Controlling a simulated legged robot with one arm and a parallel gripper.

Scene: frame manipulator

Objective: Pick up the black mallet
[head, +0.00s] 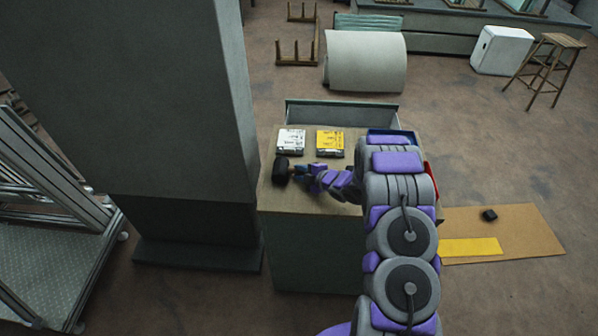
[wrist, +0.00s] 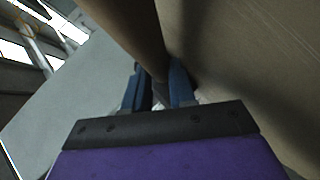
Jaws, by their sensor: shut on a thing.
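The black mallet (head: 281,171) is at the left edge of the cabinet top in the head view, its dark head to the left of my gripper (head: 301,172). My arm reaches in from the right, low over the top. In the wrist view, the two blue fingers of my gripper (wrist: 160,88) are shut on a dark, narrow piece, taken to be the mallet's handle. The fingers hide part of the handle. I cannot tell whether the mallet still touches the top.
A white box (head: 291,141) and a yellow box (head: 330,142) stand behind the gripper on the cabinet top (head: 311,200). Blue and red items are partly hidden behind my arm. A large grey pillar (head: 180,120) stands close on the left. Cardboard (head: 530,230) lies on the floor at right.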

